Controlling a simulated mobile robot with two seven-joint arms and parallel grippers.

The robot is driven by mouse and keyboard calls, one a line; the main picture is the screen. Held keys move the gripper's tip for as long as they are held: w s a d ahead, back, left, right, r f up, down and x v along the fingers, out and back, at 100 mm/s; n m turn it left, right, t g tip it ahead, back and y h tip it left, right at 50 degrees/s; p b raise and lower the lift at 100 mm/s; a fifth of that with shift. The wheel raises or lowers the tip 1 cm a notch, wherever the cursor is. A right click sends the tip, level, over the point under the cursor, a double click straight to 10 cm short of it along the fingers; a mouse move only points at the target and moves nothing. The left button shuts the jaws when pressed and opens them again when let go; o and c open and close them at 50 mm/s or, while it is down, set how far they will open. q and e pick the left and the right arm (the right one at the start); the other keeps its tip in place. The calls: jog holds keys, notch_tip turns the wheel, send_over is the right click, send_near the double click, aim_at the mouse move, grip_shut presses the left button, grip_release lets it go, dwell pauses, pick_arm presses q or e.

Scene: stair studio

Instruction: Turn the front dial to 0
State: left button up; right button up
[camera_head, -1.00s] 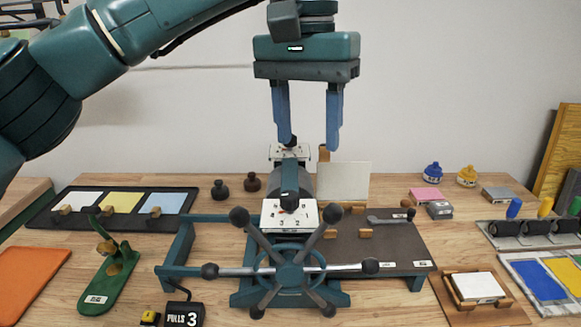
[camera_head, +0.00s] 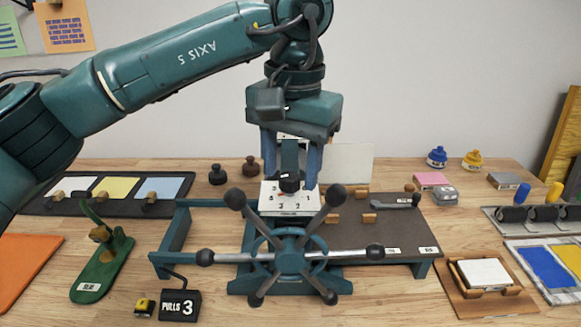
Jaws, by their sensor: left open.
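The front dial (camera_head: 290,183) is a dark knob on a white numbered plate (camera_head: 290,205), behind the spoked wheel of a teal press. Digits such as 3 and 2 show on the plate; I cannot tell which one the knob points at. My left gripper (camera_head: 290,180) points down with its two blue fingers open, one on each side of the knob as seen from here. I cannot tell if the fingers touch it. A second white plate (camera_head: 292,138) behind is mostly hidden by my gripper. My right gripper is not in view.
The spoked wheel (camera_head: 290,258) with dark ball ends stands in front of the dial. A sign reading PULLS 3 (camera_head: 180,306) is at the front left. A green stand (camera_head: 103,262) is at left, and a wooden block with a white pad (camera_head: 484,274) is at right.

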pick_arm(q)
jog(key=shift+f, duration=0.4)
jog(key=shift+c, duration=0.3)
jog(key=c, duration=0.9)
